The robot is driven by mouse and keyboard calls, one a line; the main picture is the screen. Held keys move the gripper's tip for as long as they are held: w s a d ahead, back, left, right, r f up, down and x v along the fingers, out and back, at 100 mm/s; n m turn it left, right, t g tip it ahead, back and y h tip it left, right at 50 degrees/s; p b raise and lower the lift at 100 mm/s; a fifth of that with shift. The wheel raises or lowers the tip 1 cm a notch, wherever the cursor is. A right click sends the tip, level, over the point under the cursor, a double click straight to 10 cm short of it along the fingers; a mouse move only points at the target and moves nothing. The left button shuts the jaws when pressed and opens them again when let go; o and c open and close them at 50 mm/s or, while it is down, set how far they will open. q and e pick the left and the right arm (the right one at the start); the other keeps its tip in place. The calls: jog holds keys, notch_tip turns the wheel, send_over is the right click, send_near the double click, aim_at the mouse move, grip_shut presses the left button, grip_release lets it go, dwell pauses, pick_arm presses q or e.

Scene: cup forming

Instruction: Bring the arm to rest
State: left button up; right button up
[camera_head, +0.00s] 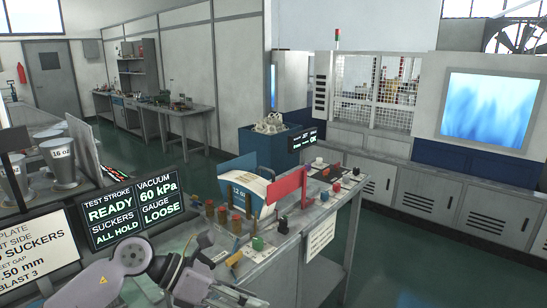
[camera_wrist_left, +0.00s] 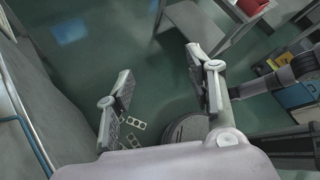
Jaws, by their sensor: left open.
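My left gripper (camera_wrist_left: 158,62) is open in the left wrist view, its two pad-faced fingers wide apart. Nothing is between them, and green floor shows beyond. In the head view a pale arm of mine (camera_head: 110,281) with grey joints crosses the lower left, in front of the near bench. Its fingers cannot be made out clearly there. My right gripper is not seen in either view.
A bench (camera_head: 333,209) carries a blue 12 oz holder (camera_head: 238,184), a red panel (camera_head: 287,186) and several small pegs. Steel 16 oz cups (camera_head: 61,163) and a readout screen (camera_head: 128,211) stand left. Green floor (camera_head: 405,262) is clear at right.

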pick_arm(q)
jog(key=d+r+n+t+h, duration=0.6)
jog(key=r+n+h, duration=0.2)
jog(key=r, duration=0.2)
jog(key=w+a+f+n+t+y, duration=0.25)
jog(key=a+n+t+y, duration=0.45)
jog(key=n, duration=0.5)
jog(key=w+a+f+n+t+y, duration=0.1)
jog(key=a+f+n+t+y, duration=0.2)
jog(key=a+n+t+y, duration=0.7)
jog(key=s+a+f+n+g+y, duration=0.2)
jog(key=s+f+n+g+y, duration=0.1)
jog(key=f+n+g, duration=0.65)
jog(key=s+a+f+n+g, duration=0.1)
jog(key=s+f+n+g, duration=0.3)
jog(key=s+f, duration=0.7)
jog(key=s+a+f+n+g, duration=0.1)
jog(key=s+f+n+g, duration=0.1)
jog(key=s+f+g, duration=0.9)
jog(key=s+f+t, duration=0.2)
jog(key=f, duration=1)
jog(key=s+f+t, duration=0.1)
jog(key=s+f, duration=0.1)
jog(key=f, duration=0.9)
jog(key=s+a+f+g, duration=0.1)
jog(key=s+a+f, duration=0.2)
jog(key=s+f, duration=1.3)
jog(key=shift+s+f, duration=0.15)
jog(key=shift+s, duration=0.1)
